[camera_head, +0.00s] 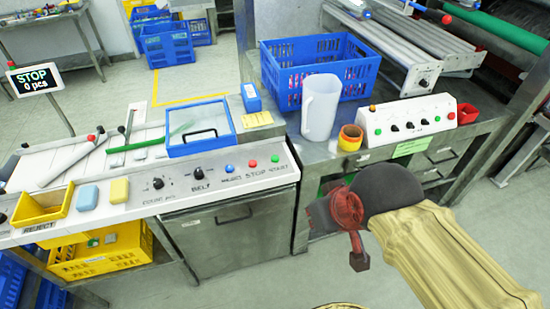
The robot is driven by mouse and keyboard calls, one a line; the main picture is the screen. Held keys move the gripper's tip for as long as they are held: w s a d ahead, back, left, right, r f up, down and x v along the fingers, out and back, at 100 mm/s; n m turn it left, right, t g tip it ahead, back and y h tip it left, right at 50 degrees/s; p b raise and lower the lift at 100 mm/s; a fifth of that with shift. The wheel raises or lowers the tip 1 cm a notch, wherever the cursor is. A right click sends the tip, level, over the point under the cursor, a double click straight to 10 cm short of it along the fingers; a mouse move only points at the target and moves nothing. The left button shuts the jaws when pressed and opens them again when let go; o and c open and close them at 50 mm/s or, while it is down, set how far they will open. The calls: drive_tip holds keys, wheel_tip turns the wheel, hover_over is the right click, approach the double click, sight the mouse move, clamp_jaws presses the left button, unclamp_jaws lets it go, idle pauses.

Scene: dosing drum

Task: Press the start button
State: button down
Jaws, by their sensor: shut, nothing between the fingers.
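The green start button (275,158) is at the right end of the white sloped control panel (150,190), above the printed word START. The red stop button (252,163) is just left of it, with a blue button (229,168) further left. My gripper (318,212), dark grey and red, is to the right of and lower in the picture than the start button, apart from it. It is shut and empty, in front of the right-hand bench. The start button is in full view.
A black BELT knob (198,173) is left of the buttons. On the right-hand bench stand a clear jug (320,106), a blue crate (318,48) and a second button panel (409,118). A small display (35,78) reads STOP, 0 pcs.

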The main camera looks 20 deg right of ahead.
drive_tip(key=w+d+f+n+g+h+p, duration=0.1)
drive_tip(key=w+d+f+g+p, duration=0.1)
drive_tip(key=w+d+f+p, duration=0.25)
drive_tip(key=w+d+f+g+h+p, duration=0.1)
drive_tip(key=w+d+g+p, duration=0.15)
drive_tip(key=w+p, duration=0.4)
drive_tip(key=w+f+n+t+p, duration=0.1)
drive_tip(key=w+f+n, duration=0.1)
drive_tip(key=w+f, duration=0.2)
drive_tip(key=w+d+f+n+t+p, duration=0.1)
drive_tip(key=w+f, duration=0.3)
drive_tip(key=w, duration=0.7)
drive_tip(key=w+d+f+n+t+y+p, duration=0.1)
drive_tip(key=w+f+n+t+p, duration=0.1)
drive_tip(key=w, duration=0.5)
drive_tip(key=shift+w+f+n, duration=0.2)
drive_tip(key=shift+f+n, duration=0.6)
drive_tip(key=shift+f, duration=0.2)
drive_tip(key=w, duration=0.1)
drive_tip(key=w+a+n+t, duration=0.1)
drive_tip(key=w, duration=0.1)
drive_tip(key=shift+a+t+y, duration=0.15)
drive_tip(key=shift+t+y, duration=0.1)
drive_tip(key=shift+y, duration=0.05)
drive_tip(key=w+a+r+n+t+y, duration=0.2)
drive_tip(key=w+a+r, duration=0.2)
drive_tip(key=w, duration=0.1)
drive_tip(key=shift+w+a+r+n, duration=0.25)
drive_tip(key=shift+w+r+n, duration=0.05)
drive_tip(key=shift+r+n, duration=0.1)
